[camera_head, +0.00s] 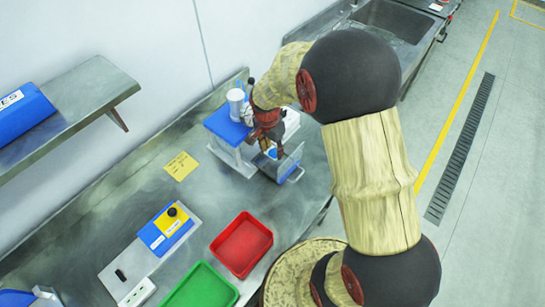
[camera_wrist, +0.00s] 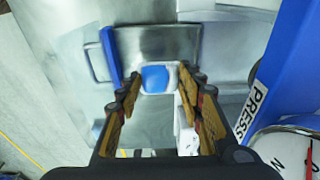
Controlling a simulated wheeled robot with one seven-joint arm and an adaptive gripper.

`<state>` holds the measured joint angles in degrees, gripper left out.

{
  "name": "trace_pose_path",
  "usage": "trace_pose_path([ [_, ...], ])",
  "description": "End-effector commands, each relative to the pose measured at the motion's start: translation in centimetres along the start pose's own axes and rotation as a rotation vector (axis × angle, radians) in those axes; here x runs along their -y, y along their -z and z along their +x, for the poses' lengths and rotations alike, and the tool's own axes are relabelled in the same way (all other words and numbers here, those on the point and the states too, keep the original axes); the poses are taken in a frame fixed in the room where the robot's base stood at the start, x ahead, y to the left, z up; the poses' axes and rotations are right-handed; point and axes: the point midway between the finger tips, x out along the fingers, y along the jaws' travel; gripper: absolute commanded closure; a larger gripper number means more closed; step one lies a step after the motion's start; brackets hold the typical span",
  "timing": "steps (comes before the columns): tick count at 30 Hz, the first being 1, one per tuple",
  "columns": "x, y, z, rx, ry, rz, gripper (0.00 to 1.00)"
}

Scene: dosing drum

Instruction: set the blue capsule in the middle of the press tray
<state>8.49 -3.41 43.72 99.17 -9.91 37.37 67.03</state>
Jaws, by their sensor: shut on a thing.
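My gripper (camera_wrist: 159,84) is shut on the blue capsule (camera_wrist: 155,78), which has a blue top and a pale rim and sits between the fingertips. The metal press tray (camera_wrist: 180,42), with a blue edge and a handle on its left in the wrist view, lies beneath and beyond the capsule. In the head view the tray (camera_head: 289,172) is partly hidden by my gripper (camera_head: 270,150). The capsule is over the tray area; I cannot tell whether it touches the tray floor.
The blue press body, labelled PRESS (camera_wrist: 252,112), stands close on the right in the wrist view. A red tray (camera_head: 242,245), a green tray (camera_head: 203,288) and a blue-yellow button box (camera_head: 166,229) are on the bench. A yellow note (camera_head: 181,166) lies left of the press.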

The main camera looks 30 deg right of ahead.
Motion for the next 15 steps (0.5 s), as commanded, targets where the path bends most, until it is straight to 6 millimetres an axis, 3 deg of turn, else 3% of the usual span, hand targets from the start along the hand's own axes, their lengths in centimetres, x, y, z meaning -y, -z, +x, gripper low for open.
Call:
trace_pose_path([
  [7, -0.1, -0.5, 3.9, 0.002, -0.004, -0.002, 0.77],
  [15, -0.1, -0.6, 4.3, 0.000, -0.001, -0.001, 0.77],
])
